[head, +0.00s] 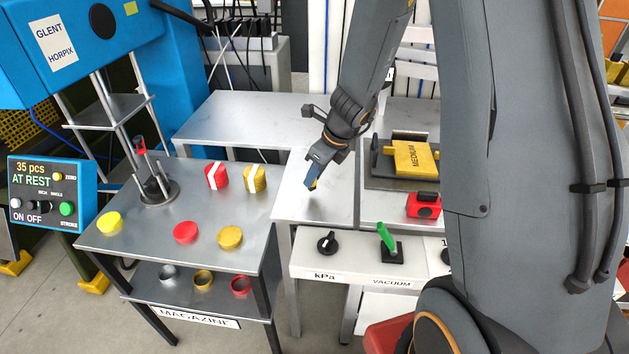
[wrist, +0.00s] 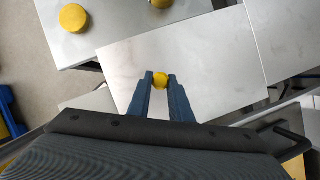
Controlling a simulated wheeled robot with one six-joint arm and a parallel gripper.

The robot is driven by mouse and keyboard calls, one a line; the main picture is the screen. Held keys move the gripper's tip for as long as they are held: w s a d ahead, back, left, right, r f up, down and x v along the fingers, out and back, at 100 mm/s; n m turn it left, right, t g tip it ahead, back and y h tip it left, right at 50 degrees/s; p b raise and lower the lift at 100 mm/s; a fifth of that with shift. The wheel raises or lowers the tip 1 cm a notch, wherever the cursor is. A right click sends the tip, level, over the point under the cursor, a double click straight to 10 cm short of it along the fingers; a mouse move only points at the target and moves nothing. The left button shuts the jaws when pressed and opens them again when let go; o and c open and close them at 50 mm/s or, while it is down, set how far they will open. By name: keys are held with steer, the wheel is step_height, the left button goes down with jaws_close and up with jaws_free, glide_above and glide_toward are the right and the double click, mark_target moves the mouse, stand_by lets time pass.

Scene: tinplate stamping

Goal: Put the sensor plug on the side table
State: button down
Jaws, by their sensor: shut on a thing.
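My gripper (head: 312,184) is shut on a small yellow piece, which I take to be the sensor plug. The plug's round yellow end (wrist: 160,80) shows between the two blue fingertips (wrist: 160,84) in the wrist view; the rest is hidden by the fingers. In the head view only a speck of yellow shows at the fingertips. The gripper points down over a bare grey metal tabletop (head: 291,205), which looks like the side table. This top also fills the middle of the wrist view (wrist: 125,62). I cannot tell the plug's exact height above it.
Left is the magazine table (head: 140,247) with red and yellow lids and tins. Right are a yellow MEDIUM block (head: 411,158), a red box (head: 424,205) and a green lever (head: 386,236). Another bare metal table (head: 245,115) stands behind. The tabletop around the gripper is clear.

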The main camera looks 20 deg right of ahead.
steer(key=shift+f, duration=0.9)
steer(key=shift+f, duration=0.1)
steer(key=c, duration=1.6)
jaws_free()
steer(key=v, duration=1.2)
steer(key=s+n+h, duration=0.1)
steer(key=s+n, duration=0.4)
steer(key=n, duration=0.4)
steer(key=s+a+n+g+h, duration=0.1)
steer(key=s+n, duration=0.4)
steer(key=n, duration=0.4)
steer(key=s+n+h, duration=0.1)
steer(key=s+n, duration=0.4)
steer(key=n, duration=0.4)
steer(key=shift+s+a+r+n+p, duration=0.2)
steer(key=shift+a+r+n+p, duration=0.05)
steer(key=shift+r+n+p, duration=0.15)
